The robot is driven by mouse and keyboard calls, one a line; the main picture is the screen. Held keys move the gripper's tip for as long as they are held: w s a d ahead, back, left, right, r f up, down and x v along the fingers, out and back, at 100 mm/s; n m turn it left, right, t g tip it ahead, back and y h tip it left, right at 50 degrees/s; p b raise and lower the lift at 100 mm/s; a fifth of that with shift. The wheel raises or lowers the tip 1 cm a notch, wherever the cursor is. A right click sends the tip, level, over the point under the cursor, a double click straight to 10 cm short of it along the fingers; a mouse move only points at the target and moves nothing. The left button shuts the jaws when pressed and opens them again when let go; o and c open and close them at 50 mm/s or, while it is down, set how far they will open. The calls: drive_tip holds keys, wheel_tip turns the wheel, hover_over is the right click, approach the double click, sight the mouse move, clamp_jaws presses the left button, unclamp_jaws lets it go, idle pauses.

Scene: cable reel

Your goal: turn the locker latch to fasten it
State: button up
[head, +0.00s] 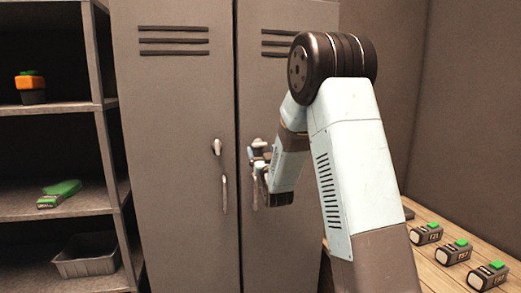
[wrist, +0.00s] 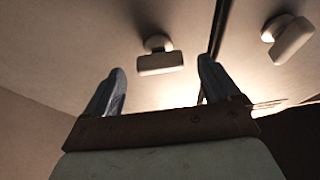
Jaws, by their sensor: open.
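The grey two-door locker (head: 175,100) stands ahead with its doors shut. One latch (head: 216,146) shows on the left door near the seam. My gripper (head: 259,160) is at the right door at about the same height, and mostly hides the latch there. In the wrist view, my open gripper (wrist: 160,82) has two blue-grey fingers apart and empty. A pale latch (wrist: 160,64) shows beyond and between the fingertips, and contact cannot be told. A second latch (wrist: 292,40) is at the upper right, across the dark door seam.
A door handle (head: 224,193) is below the left latch, and another (head: 254,190) is below my gripper. Metal shelves (head: 50,108) stand at left with a tray (head: 86,262). A wooden bench (head: 440,230) at right holds several battery packs (head: 455,252).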

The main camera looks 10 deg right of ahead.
sight(259, 144)
drive_tip(key=shift+x, duration=1.35)
drive_tip(key=shift+d, duration=0.1)
drive_tip(key=c, duration=1.1)
